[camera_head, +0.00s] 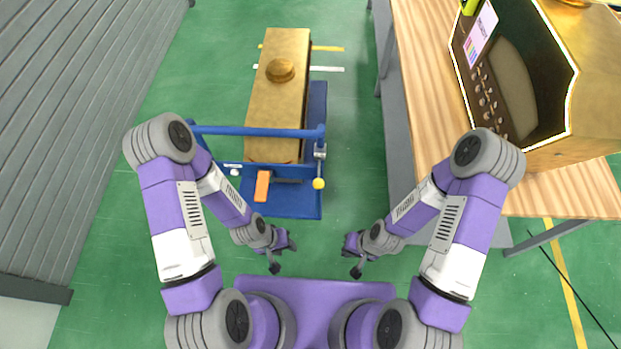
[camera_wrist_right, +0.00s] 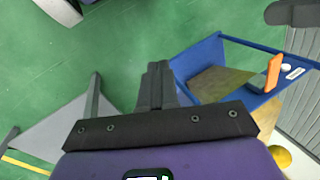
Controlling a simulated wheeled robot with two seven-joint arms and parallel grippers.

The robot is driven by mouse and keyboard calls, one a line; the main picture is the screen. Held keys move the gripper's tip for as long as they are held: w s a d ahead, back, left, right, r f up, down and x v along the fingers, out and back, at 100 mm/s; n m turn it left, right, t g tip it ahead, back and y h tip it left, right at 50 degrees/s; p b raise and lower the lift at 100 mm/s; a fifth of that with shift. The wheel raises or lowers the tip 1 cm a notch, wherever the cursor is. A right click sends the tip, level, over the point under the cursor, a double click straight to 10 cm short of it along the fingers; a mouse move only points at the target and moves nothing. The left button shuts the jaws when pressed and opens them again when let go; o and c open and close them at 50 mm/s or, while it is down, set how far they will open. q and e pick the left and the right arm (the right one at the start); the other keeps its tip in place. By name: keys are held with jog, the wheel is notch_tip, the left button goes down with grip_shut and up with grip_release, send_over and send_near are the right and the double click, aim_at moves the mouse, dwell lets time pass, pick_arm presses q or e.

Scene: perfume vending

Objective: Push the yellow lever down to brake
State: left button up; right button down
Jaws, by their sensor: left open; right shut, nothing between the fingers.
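A blue lift cart (camera_head: 312,105) stands in front of me. An orange pedal-like lever (camera_head: 262,186) sticks out from its near side; it also shows in the right wrist view (camera_wrist_right: 273,73). A yellow ball knob (camera_head: 318,183) sits on a short metal rod at the cart's right near corner; a yellow ball shows in the right wrist view (camera_wrist_right: 281,157). My left gripper (camera_head: 280,255) is open and empty, below and right of the orange lever. My right gripper (camera_head: 353,256) is shut and empty, below and right of the yellow knob; its fingers (camera_wrist_right: 158,85) touch neither.
A long golden box (camera_head: 270,115) lies on the cart behind the blue push bar (camera_head: 250,131). A wooden table (camera_head: 425,80) with a golden machine (camera_head: 575,100) stands at the right. Grey shutter panels (camera_head: 75,90) line the left. Green floor is free between the grippers and cart.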

jog(key=w+r+n+h, duration=0.2)
jog(key=w+n, duration=0.1)
jog(key=w, duration=0.4)
jog(key=w+a+r+n, duration=0.1)
jog(key=w+a+r, duration=0.2)
jog(key=r, duration=0.2)
jog(key=w+a+r+n+h+b, duration=0.1)
jog(key=w+a+r, duration=0.2)
jog(key=r, duration=0.2)
jog(key=w+a+r+n+b, duration=0.1)
jog(key=w+a+r, duration=0.2)
jog(key=r, duration=0.3)
jog(key=shift+w+a+t+h, duration=0.3)
jog(key=shift+w+a+h, duration=0.1)
jog(key=shift+w, duration=0.2)
jog(key=shift+d, duration=0.1)
jog(key=shift+f, duration=0.1)
